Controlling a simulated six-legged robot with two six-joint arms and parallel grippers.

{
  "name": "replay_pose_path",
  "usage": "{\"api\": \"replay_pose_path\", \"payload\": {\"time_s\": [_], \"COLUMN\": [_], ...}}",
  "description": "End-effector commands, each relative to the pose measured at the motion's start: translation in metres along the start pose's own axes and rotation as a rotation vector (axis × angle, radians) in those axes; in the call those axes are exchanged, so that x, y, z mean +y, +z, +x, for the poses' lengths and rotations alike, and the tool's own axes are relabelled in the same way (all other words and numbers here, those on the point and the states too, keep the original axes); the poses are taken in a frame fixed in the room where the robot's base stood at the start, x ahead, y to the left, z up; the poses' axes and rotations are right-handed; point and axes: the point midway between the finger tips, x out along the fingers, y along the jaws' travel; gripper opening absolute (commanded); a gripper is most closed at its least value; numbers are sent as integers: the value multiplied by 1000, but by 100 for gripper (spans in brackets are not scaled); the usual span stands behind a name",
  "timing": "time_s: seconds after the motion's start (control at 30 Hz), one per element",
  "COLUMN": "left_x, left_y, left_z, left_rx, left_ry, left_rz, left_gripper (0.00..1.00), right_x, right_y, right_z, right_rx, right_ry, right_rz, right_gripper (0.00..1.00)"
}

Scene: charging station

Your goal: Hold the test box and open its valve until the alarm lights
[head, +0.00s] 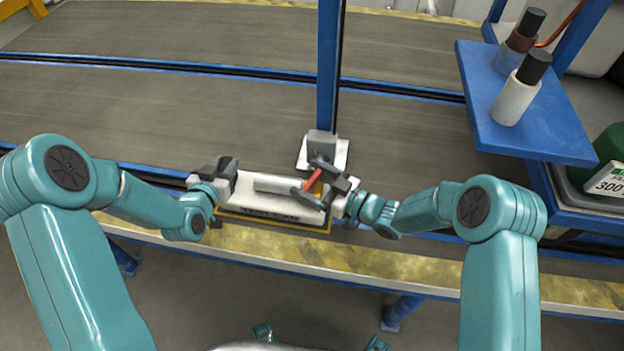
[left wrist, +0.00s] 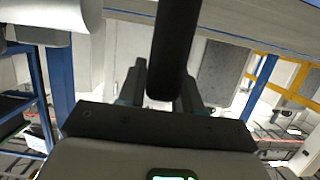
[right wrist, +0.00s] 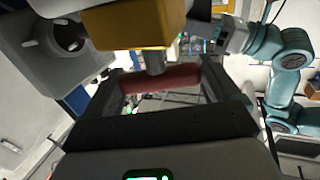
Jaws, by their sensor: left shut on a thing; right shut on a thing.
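The test box (head: 250,199) is a pale box with a grey cylinder (head: 275,184) on top and yellow lower edging, at the bench's front edge. My left gripper (head: 226,173) is at its left end, shut on a dark bar-like handle (left wrist: 176,45) that runs between the fingers in the left wrist view. The red valve lever (head: 313,180) is at the box's right end. My right gripper (head: 325,178) is shut on it; the lever (right wrist: 160,79) lies across between the fingers in the right wrist view. I see no lit alarm lamp.
A grey device (head: 321,143) on a white plate stands just behind the box, by a blue post (head: 328,70). A blue shelf (head: 550,125) with two capped cylinders is at the right, near a green container (head: 611,150). The grey bench behind is clear.

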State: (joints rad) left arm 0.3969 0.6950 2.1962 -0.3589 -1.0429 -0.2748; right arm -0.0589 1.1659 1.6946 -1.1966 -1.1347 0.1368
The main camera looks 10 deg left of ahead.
Motion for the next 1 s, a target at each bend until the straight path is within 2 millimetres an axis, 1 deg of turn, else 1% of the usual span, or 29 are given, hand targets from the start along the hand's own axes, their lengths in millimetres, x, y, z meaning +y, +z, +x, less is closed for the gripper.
{"api": "replay_pose_path", "payload": {"time_s": [0.3,0.7,1.0], "left_x": [1,2,2], "left_y": [1,1,1], "left_z": [0,0,0], "left_rx": [-2,-3,-3], "left_ry": [2,4,5], "left_rz": [1,1,1], "left_gripper": [0,0,0], "right_x": [-3,-3,-1], "right_y": [-2,-1,-1], "right_z": [2,2,2], "right_rx": [1,2,1], "right_ry": [283,650,852], "right_rz": [0,-3,-4], "right_gripper": [59,59,59]}}
